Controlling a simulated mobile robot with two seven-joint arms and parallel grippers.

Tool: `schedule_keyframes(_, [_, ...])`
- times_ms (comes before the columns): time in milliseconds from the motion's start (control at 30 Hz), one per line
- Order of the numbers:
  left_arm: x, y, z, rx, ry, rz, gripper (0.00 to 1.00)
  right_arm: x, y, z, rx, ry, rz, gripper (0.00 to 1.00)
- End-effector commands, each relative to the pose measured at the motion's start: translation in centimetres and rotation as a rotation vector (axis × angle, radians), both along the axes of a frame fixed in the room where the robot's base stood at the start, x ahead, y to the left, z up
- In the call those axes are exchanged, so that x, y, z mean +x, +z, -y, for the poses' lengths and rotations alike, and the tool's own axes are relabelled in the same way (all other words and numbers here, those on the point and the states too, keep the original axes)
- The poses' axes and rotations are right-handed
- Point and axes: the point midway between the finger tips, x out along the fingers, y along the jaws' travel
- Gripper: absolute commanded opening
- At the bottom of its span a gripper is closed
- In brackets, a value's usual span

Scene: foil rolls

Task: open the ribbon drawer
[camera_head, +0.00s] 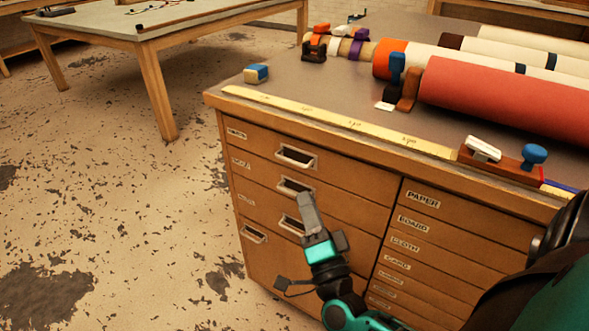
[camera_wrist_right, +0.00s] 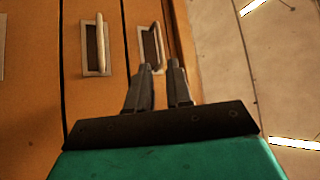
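The wooden drawer cabinet (camera_head: 262,205) has a left column of drawers with recessed metal pulls and small labels I cannot read, so I cannot tell which is the ribbon drawer. The upper pull (camera_head: 297,156), the second pull (camera_head: 293,186) and a lower pull (camera_head: 291,225) show in the head view. My right gripper (camera_head: 306,202) is in front of the second and lower pulls, partly covering them. In the right wrist view its fingers (camera_wrist_right: 158,68) are apart, with the end of one pull (camera_wrist_right: 157,45) between their tips in the picture. Contact is unclear. My left gripper is not in view.
The cabinet top holds a red roll (camera_head: 505,97), several other rolls, a yellow ruler strip (camera_head: 340,121) and a blue-topped block (camera_head: 256,74). Labelled shallow drawers (camera_head: 420,222) are on the right. Another table (camera_head: 150,60) stands at back left. Floor left is clear.

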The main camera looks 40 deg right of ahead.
Motion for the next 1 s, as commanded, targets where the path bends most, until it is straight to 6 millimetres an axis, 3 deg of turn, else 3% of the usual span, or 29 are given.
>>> schedule_keyframes(200, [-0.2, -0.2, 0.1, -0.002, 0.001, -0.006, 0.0, 4.2, 2.0, 1.2, -0.003, 0.0, 0.003, 0.2])
schedule_keyframes(400, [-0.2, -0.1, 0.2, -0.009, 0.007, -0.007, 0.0, 6.8, 3.0, 2.0, -0.003, 0.0, 0.001, 0.2])
schedule_keyframes(867, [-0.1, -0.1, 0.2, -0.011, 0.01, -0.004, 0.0, 7.9, 3.4, 2.3, -0.003, 0.001, -0.002, 0.2])
schedule_keyframes(1000, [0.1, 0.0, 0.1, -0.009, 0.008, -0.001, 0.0, 7.9, 3.4, 2.3, -0.003, 0.001, -0.002, 0.07])
